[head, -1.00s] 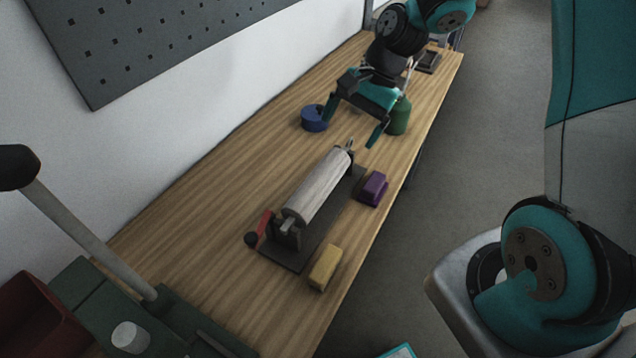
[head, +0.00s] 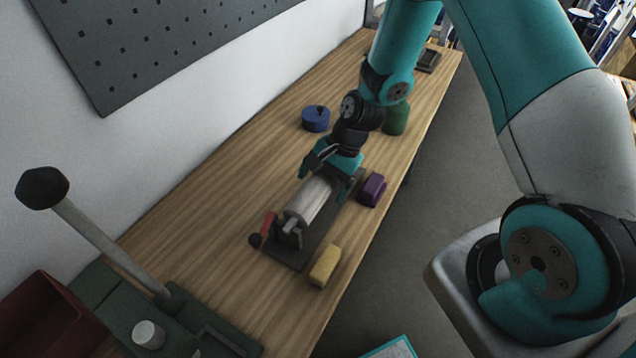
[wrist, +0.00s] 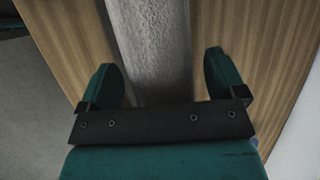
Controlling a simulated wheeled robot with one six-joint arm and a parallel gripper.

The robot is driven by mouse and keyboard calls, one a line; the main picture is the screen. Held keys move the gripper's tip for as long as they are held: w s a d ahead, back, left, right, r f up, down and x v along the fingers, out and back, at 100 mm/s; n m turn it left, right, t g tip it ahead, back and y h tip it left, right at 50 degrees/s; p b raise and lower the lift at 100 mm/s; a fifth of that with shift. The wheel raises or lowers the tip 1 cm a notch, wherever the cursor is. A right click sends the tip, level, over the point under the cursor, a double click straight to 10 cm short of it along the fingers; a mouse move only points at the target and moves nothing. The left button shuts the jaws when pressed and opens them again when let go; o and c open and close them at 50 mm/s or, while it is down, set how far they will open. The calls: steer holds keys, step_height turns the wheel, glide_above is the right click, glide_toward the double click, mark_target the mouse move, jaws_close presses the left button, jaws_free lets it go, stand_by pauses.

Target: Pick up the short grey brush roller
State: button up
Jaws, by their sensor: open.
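The short grey brush roller (head: 309,200) lies lengthwise on a dark stand (head: 287,254) on the wooden bench, with a red crank (head: 266,226) at its near end. My gripper (head: 331,180) is over the roller's far part and hides its far end in the head view. In the wrist view the roller (wrist: 152,45) runs up between the two teal fingers of my gripper (wrist: 165,82). The fingers are open, one on each side of the roller, with a gap visible on both sides. I cannot tell how far down they reach.
A purple block (head: 372,190) and a yellow block (head: 325,267) lie right of the stand. A blue round container (head: 316,119) and a green bottle (head: 396,120) stand farther back. A green lever device (head: 185,318) is at near left. Bench (head: 200,215) left of the stand is clear.

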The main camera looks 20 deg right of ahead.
steer(key=c, duration=1.2)
steer(key=shift+o, duration=0.2)
